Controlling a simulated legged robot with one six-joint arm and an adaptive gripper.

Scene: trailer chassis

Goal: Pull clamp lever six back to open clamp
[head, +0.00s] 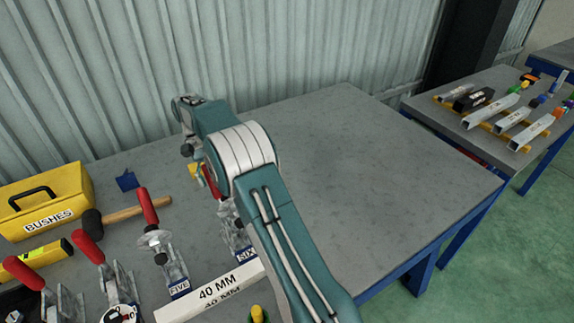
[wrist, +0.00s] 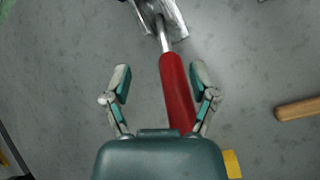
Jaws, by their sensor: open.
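Clamp six's metal body (head: 236,232) stands on the table by its SIX label (head: 247,256), partly hidden behind my arm in the head view. Its red-handled lever (head: 211,181) shows only in part there. In the wrist view the red lever (wrist: 177,88) runs down between the two fingers of my gripper (wrist: 160,76), nearer the right finger. The fingers are open, with a visible gap to the lever on the left side. The lever's lower end is hidden behind the gripper's palm. The clamp's metal base (wrist: 160,14) is at the top edge.
Clamp five (head: 172,262) with a red lever stands left of clamp six. A hammer (head: 125,214) and a yellow BUSHES toolbox (head: 47,198) lie further left. A 40 MM bar (head: 214,290) is in front. The table's right side is clear.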

